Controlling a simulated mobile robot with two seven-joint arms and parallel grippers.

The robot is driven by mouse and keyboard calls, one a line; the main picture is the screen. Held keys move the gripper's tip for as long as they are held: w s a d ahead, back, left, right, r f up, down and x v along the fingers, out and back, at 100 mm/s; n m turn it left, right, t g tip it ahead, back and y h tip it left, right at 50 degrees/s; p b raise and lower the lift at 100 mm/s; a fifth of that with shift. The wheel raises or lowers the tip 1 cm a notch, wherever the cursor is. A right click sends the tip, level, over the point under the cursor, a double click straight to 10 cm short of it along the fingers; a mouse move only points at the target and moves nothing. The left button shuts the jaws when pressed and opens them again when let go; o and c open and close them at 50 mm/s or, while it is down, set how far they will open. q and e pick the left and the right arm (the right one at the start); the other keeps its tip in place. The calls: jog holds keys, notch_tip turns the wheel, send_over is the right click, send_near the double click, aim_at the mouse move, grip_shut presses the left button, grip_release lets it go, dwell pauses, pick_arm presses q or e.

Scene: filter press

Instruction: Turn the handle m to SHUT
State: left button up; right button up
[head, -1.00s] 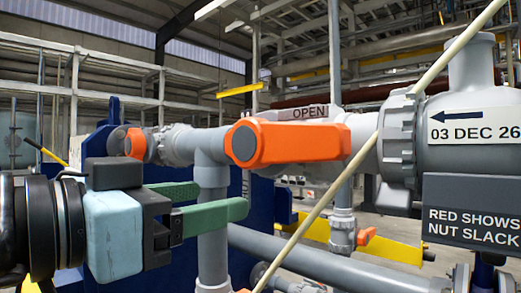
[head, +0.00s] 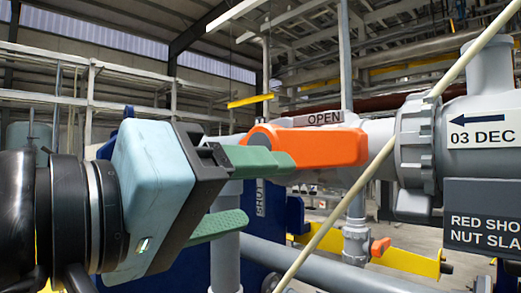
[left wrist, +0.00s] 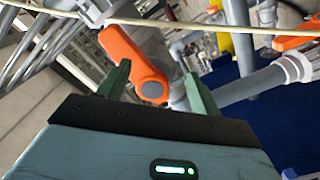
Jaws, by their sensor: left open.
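The orange handle (head: 318,147) lies level along the grey pipe in the head view, its free end to the right, under the OPEN label (head: 318,118). A SHUT label (head: 259,198) runs down beside the lower pipe. My left gripper (head: 270,190) is open, its green fingers spread one above the other. The upper finger overlaps the handle's left end in the head view; I cannot tell whether they touch. In the left wrist view the handle (left wrist: 124,52) and its round hub show between and beyond the fingertips (left wrist: 157,75). My right gripper is out of view.
A thin cream rod (head: 390,145) crosses diagonally in front of the pipe. A large grey valve body (head: 488,105) with a nut-slack sign (head: 484,214) stands at the right. Another orange handle (head: 380,246) sits lower down.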

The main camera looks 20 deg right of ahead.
aim_at(303, 147)
pick_arm(q)
notch_tip(303, 147, up, 5)
jog(key=s+n+p, duration=0.2)
jog(key=n+p, duration=0.1)
jog(key=n, duration=0.6)
jog(key=x, duration=0.5)
jog(key=p+x, duration=0.1)
jog(key=x, duration=0.1)
jog(key=shift+w+d+f, duration=0.1)
jog(key=shift+d+f, duration=0.1)
jog(key=shift+f, duration=0.15)
jog(key=shift+w+d, duration=0.15)
jog(key=shift+d, duration=0.2)
